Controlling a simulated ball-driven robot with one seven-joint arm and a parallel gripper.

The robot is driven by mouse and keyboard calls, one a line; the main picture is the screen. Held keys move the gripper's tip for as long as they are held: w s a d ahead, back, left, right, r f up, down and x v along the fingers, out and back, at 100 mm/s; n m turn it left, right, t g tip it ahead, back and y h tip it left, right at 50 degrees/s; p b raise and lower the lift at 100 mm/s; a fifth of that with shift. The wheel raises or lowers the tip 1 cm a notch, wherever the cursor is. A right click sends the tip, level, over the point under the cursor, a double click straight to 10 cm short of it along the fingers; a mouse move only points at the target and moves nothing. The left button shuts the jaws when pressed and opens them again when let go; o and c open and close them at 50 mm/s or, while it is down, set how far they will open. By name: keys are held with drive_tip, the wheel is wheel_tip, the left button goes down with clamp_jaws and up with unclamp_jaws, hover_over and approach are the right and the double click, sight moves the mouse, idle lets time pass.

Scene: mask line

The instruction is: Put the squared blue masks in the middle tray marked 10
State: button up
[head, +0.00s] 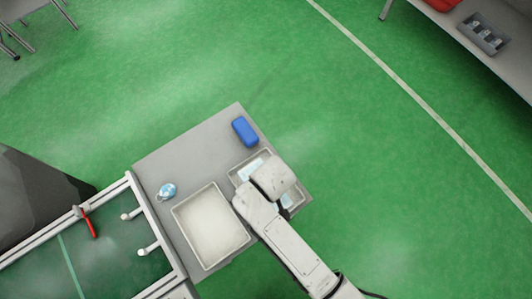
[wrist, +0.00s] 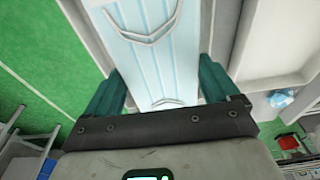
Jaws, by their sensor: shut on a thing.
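My gripper (wrist: 160,88) has two teal fingers, one at each long side of a pale blue rectangular mask (wrist: 150,55) with white ear loops. It is shut on this mask. In the head view my arm covers the gripper and part of the small grey tray (head: 234,176) on the table. Pale blue mask material (head: 251,168) shows in that tray, left of my wrist, and a little more shows to the right. I cannot tell whether the held mask is clear of the tray floor. No number 10 is readable.
The grey table (head: 180,150) also bears a larger empty-looking white tray (head: 210,228), a blue box (head: 244,131) and a small blue-and-white item (head: 167,191). A railed bench with a red tool (head: 91,226) adjoins at left. Green floor is clear to the right.

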drive_tip(key=shift+w+d+f, duration=0.1)
drive_tip(key=shift+w+f, duration=0.65)
drive_tip(key=shift+f, duration=1.8)
drive_tip(key=shift+b, duration=0.3)
drive_tip(key=o, duration=0.8)
drive_tip(key=shift+f, duration=0.1)
drive_tip(key=r, duration=0.4)
drive_tip(key=s+r+p, duration=0.1)
drive_tip(key=r, duration=0.3)
drive_tip(key=d+r, duration=0.1)
drive_tip(key=r, duration=0.3)
drive_tip(key=shift+s+r, duration=0.1)
drive_tip(key=shift+s, duration=0.1)
drive_tip(key=shift+d, duration=0.15)
